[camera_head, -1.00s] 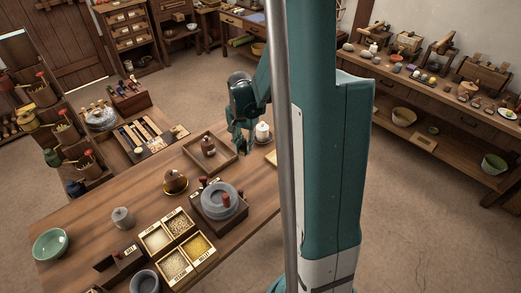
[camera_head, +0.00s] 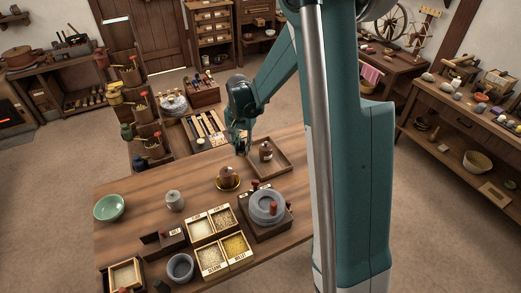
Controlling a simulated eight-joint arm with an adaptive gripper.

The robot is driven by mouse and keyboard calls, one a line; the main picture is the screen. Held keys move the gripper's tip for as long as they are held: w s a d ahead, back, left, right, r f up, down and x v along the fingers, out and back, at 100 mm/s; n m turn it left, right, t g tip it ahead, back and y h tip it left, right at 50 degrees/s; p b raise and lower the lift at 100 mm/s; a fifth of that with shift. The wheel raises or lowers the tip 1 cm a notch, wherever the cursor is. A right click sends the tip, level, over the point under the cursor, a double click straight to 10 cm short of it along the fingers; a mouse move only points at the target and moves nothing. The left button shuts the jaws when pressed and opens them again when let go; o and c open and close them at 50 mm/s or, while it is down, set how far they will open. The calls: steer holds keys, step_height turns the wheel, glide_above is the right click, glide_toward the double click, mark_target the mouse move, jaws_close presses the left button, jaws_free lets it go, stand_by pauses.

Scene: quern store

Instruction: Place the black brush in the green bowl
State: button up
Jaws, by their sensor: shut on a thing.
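The green bowl (camera_head: 109,208) stands empty at the left end of the wooden table. My gripper (camera_head: 242,148) is above the far edge of the table, just left of the wooden tray, well to the right of the bowl and farther back. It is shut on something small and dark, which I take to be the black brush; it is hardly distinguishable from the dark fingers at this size. I see no black brush lying elsewhere on the table.
Between gripper and bowl stand a brown domed pot (camera_head: 228,178) and a grey lidded jar (camera_head: 175,201). A stone quern (camera_head: 267,207), grain boxes (camera_head: 237,247) and a grey mortar (camera_head: 180,267) fill the front. The tray (camera_head: 284,172) holds a brown jar. Bare tabletop surrounds the bowl.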

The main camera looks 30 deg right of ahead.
steer(key=w+a+n, duration=0.2)
steer(key=w+a, duration=0.3)
steer(key=a, duration=0.9)
steer(key=r+n+p, duration=0.2)
steer(key=n, duration=0.5)
glide_above(113, 213)
steer(key=shift+f, duration=0.15)
steer(key=shift+f, duration=0.15)
steer(key=shift+f+b, duration=1.75)
steer(key=shift+f, duration=3.6)
